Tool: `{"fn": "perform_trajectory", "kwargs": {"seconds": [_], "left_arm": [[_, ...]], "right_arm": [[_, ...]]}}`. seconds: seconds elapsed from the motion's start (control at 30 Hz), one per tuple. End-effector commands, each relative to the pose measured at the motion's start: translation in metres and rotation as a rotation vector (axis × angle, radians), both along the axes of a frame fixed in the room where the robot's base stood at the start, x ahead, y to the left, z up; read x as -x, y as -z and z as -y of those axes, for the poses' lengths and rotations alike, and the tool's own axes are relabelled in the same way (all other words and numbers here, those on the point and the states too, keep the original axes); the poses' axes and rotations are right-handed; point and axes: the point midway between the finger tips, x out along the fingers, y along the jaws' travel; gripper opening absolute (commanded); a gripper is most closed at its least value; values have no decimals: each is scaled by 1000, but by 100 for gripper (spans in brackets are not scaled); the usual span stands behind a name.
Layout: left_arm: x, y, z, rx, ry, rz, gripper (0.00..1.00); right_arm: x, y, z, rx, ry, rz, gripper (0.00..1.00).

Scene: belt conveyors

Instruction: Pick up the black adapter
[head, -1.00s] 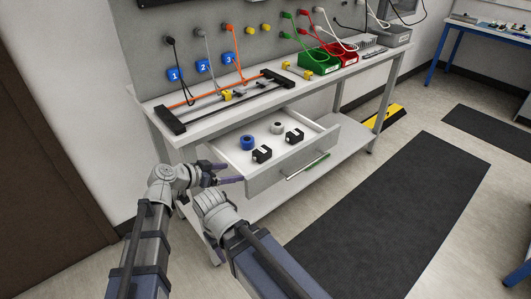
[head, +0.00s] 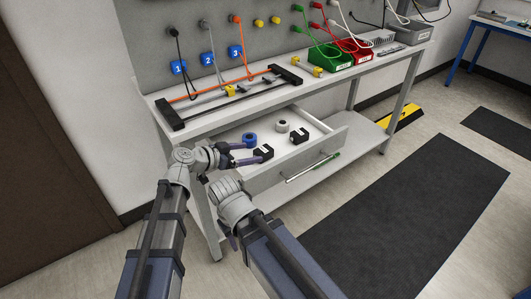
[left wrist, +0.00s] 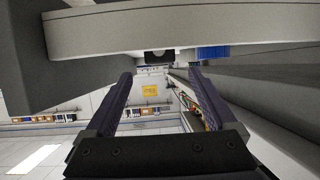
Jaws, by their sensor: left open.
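Two black adapters lie in the open drawer. The nearer black adapter (head: 265,153) is at the drawer's left part, the other black adapter (head: 299,138) farther right. My left gripper (head: 256,152) is open and reaches over the drawer's left side, its purple fingertips close to the nearer adapter. In the left wrist view, my left gripper (left wrist: 159,76) shows both fingers apart with nothing held. A dark adapter (left wrist: 160,56) shows partly, ahead between the tips; I cannot tell if they touch it. My right arm is folded in front of the drawer; its fingers are mostly hidden.
A blue roll (head: 250,139) sits just behind the nearer adapter, and a grey roll (head: 282,126) is farther back. The drawer front (head: 292,165) with its handle rises in front. The workbench top (head: 210,121) overhangs the drawer's back.

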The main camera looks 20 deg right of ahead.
Motion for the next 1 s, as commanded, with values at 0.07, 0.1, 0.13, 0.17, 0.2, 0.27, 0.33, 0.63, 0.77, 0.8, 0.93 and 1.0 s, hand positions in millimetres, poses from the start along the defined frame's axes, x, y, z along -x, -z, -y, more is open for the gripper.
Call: {"fn": "perform_trajectory", "kwargs": {"seconds": [0.07, 0.1, 0.13, 0.17, 0.2, 0.27, 0.33, 0.63, 0.77, 0.8, 0.93, 1.0], "left_arm": [[-4, 5, 8, 0, 2, 0, 90], [-6, 7, 11, 0, 2, 0, 90], [-7, 8, 14, 0, 2, 0, 90], [-8, 9, 17, 0, 2, 0, 90], [-9, 10, 19, 0, 2, -1, 90], [-9, 10, 20, 0, 1, 0, 90], [-9, 9, 20, 1, 1, -1, 90], [-22, 24, 47, -1, 4, 0, 90], [-28, 30, 61, -1, 2, -1, 90], [-29, 30, 63, -1, 2, -1, 90], [-28, 29, 63, -1, 1, -1, 90], [-28, 29, 63, -1, 1, -1, 90]], "right_arm": [[0, 5, 0, 0, 0, 0, 50], [0, 7, 0, 0, 0, 0, 50], [0, 8, 0, 0, 0, 0, 50], [0, 9, 0, 0, 0, 0, 50], [0, 10, 0, 0, 0, 0, 50], [0, 10, 0, 0, 0, 0, 50], [0, 9, 0, 0, 0, 0, 50], [0, 24, 0, 0, 0, 0, 50], [0, 30, 0, 0, 0, 0, 50], [0, 30, 0, 0, 0, 0, 50], [0, 29, 0, 0, 0, 0, 50], [0, 29, 0, 0, 0, 0, 50]]}}
